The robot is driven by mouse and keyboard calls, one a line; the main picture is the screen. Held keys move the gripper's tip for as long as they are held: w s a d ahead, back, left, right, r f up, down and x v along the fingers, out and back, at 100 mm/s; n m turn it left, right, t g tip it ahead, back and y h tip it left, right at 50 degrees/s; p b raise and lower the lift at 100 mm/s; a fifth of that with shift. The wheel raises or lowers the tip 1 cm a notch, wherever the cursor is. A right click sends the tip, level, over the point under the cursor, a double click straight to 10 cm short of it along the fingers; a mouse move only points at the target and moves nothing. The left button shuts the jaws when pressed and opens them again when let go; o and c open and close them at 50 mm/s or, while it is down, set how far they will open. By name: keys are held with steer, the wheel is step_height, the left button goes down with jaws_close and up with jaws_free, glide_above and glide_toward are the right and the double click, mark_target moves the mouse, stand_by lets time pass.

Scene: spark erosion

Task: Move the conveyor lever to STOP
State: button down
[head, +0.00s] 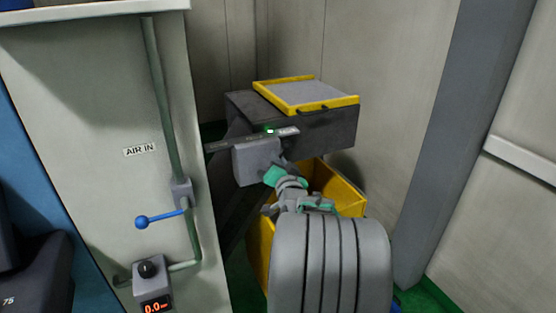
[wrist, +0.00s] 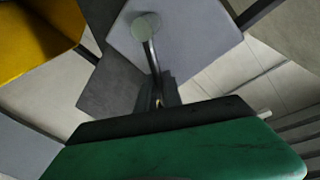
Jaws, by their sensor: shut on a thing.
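The conveyor's lever (wrist: 152,60) shows in the wrist view as a thin metal rod. It runs from a round pivot disc (wrist: 146,26) on a grey control box down to my gripper (wrist: 158,102). The jaws are shut on the rod's end, which they largely hide. In the head view the grey control box (head: 256,161) sits at the front of the dark conveyor. A dark label strip (head: 235,142) with a small green light lies above it; its words are too small to read. My gripper (head: 272,176) is at the box's lower right, and the lever is hidden there.
A yellow-edged grey panel (head: 305,96) tops the dark conveyor housing (head: 320,134). A yellow bin (head: 338,186) stands below, behind my arm. At left, an "AIR IN" cabinet (head: 100,110) carries a pipe and a blue-handled valve (head: 160,217). A wall and post close off the right.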

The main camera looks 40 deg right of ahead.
steer(key=shift+a+b, duration=0.1)
steer(key=shift+b, duration=0.45)
steer(key=shift+w+a+f+n+b, duration=0.15)
steer(key=shift+n+b, duration=0.45)
steer(key=shift+b, duration=0.6)
steer(key=n+b, duration=0.1)
steer(key=b, duration=0.1)
steer(key=a+n+b, duration=0.1)
steer(key=b, duration=0.2)
steer(key=a+n+t+b, duration=0.1)
steer(key=b, duration=0.2)
steer(key=shift+w+r+n, duration=0.25)
steer(key=shift+n, duration=0.05)
steer(key=b, duration=0.2)
steer(key=a+n+b, duration=0.1)
steer(key=shift+w+r+n+t+b, duration=0.1)
steer(key=shift+r+n+t+b, duration=0.2)
steer(key=shift+b, duration=0.1)
steer(key=shift+w+a+r+n+b, duration=0.1)
steer(key=shift+a+r+n+b, duration=0.1)
steer(key=shift+n+b, duration=0.3)
steer(key=c, duration=1.5)
jaws_free()
